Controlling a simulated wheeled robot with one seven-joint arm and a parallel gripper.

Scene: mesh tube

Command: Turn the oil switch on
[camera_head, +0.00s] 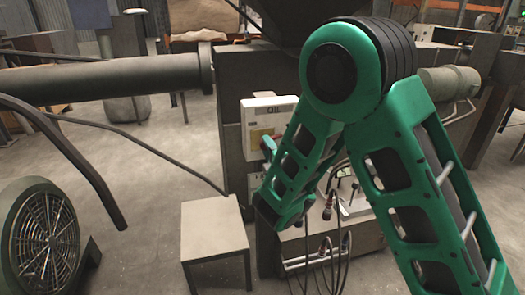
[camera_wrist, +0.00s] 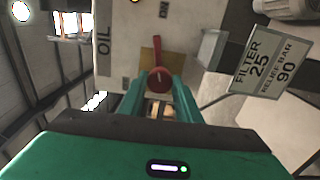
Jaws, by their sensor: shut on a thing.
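The oil switch (camera_wrist: 157,60) is a red rotary handle on a yellow plate, beside a vertical "OIL" label in the wrist view. My gripper (camera_wrist: 158,84) has its two green fingers on either side of the switch's round red hub and is shut on it. The handle's lever points toward the top of the wrist view. In the head view the white oil panel (camera_head: 262,112) is on the dark machine, and my gripper (camera_head: 268,147) is at its lower part. My arm hides part of the panel, and the switch is too small to make out clearly there.
A "FILTER 25 / RELIEF BAR 90" sign (camera_wrist: 266,60) is right of the switch. A small grey table (camera_head: 212,218) stands left of my arm. A box with cables (camera_head: 335,235) is below the arm. A caged fan (camera_head: 42,240) is at far left.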

